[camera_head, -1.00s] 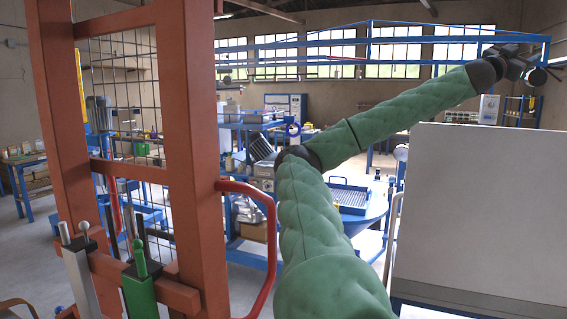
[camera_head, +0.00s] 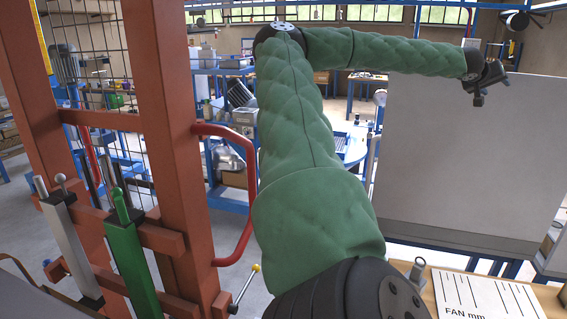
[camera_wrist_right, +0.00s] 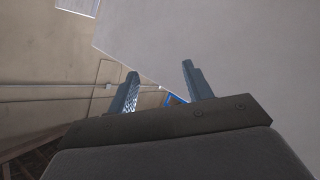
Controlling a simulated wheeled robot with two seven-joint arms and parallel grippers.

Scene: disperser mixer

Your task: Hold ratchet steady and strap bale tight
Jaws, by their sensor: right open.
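My right arm comes up from the bottom of the head view, bends, and reaches right. My right gripper (camera_head: 484,84) is at its end, in front of the upper part of a large grey panel (camera_head: 455,160). In the right wrist view the two fingers of my right gripper (camera_wrist_right: 160,70) stand apart with nothing between them, and the grey panel (camera_wrist_right: 225,50) lies beyond. I cannot make out a ratchet, strap or bale in either view. My left gripper is out of view.
A red frame (camera_head: 165,110) with wire mesh and a red handle (camera_head: 248,195) stands close on the left. It carries a grey lever unit (camera_head: 70,240) and a green one (camera_head: 132,255). A white chart (camera_head: 485,293) lies at lower right. Blue benches stand behind.

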